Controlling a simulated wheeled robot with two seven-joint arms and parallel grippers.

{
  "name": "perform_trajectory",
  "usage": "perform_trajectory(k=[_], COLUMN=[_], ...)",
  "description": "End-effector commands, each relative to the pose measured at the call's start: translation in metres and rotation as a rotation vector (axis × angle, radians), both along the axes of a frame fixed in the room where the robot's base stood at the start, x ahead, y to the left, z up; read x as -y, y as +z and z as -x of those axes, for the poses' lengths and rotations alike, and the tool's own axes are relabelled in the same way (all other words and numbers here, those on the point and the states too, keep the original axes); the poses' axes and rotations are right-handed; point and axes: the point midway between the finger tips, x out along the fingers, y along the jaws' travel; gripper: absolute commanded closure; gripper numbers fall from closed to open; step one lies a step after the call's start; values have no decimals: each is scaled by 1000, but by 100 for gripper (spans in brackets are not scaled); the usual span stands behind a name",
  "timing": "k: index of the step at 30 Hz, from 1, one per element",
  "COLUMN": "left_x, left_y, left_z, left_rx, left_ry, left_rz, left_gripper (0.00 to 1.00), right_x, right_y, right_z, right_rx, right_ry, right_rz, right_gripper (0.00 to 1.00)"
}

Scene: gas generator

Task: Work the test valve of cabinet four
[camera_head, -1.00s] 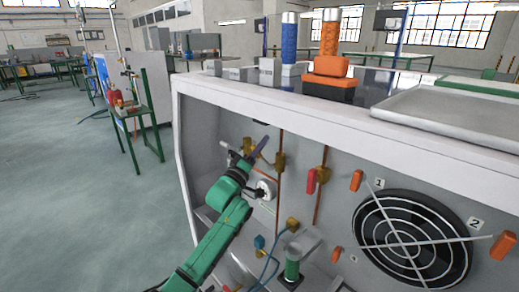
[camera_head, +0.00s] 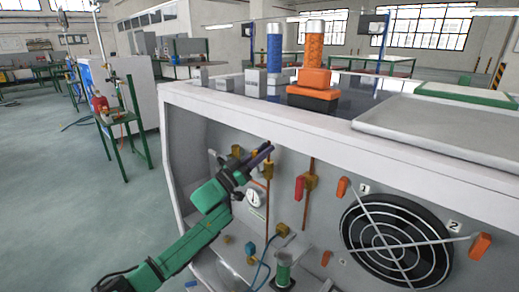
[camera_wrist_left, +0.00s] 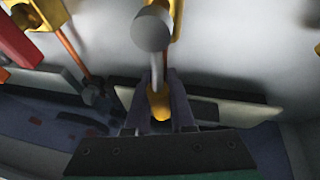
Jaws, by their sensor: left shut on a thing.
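The cabinet (camera_head: 330,130) has brass valves on its inside panel: one at the left (camera_head: 237,152), a middle one (camera_head: 267,171) on a copper pipe, and one at the right (camera_head: 311,182) with a red handle (camera_head: 299,188). My left gripper (camera_head: 262,151) is in front of the panel, its dark fingers beside the left and middle valves. In the left wrist view my left gripper (camera_wrist_left: 161,112) is shut on a small yellow valve part (camera_wrist_left: 159,104), with a grey rod and round knob (camera_wrist_left: 152,30) in line above it. Which valve this part belongs to is unclear. My right gripper is out of view.
A gauge (camera_head: 253,197) sits just below my left gripper. A round fan grille (camera_head: 395,240) with orange handles is at the right. Blue and orange cylinders stand on top. A green-legged stand (camera_head: 122,120) is at left, beside open floor.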

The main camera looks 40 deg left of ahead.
Motion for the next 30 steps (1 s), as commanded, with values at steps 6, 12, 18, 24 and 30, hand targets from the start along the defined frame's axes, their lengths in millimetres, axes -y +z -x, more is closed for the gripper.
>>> perform_trajectory(k=[6,12,18,24,30], left_x=[6,8,8,8,8], left_y=[-1,-1,-1,-2,-1], left_z=[0,0,0,0,1], left_rx=[5,7,6,6,7], left_ry=[-1,-1,-1,0,-1], left_rz=[-73,-94,-97,-95,-94], left_gripper=[100,100,100,51,48], right_x=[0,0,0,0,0], right_y=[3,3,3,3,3], right_z=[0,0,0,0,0], right_rx=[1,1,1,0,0], right_ry=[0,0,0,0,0], right_rz=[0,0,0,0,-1], right_gripper=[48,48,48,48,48])
